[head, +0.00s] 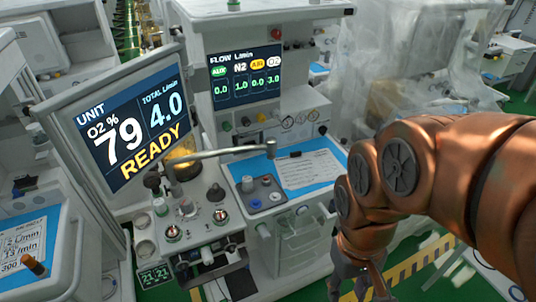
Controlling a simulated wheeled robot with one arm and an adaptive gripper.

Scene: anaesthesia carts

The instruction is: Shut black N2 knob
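The black N2 knob (245,121) is small and sits in a row of flow knobs on the white cart's front, below the flow screen (244,76). A green knob (227,126) is to its left and a yellow knob (261,117) to its right. The flow screen reads AUX 0.0, N2 1.0, AIR 0.0 and O2 3.0. My gripper (362,290) hangs at the bottom edge, right of and well below the knobs, apart from them. Its fingertips are cut off by the frame, so its opening cannot be told.
A tilted monitor (128,118) reading O2 79%, total 4.0 and READY stands at the left. A metal arm (225,151) crosses in front of the cart below the knobs. A blue work surface (325,146) holds a paper sheet (308,170). Plastic-draped equipment (400,60) stands behind right.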

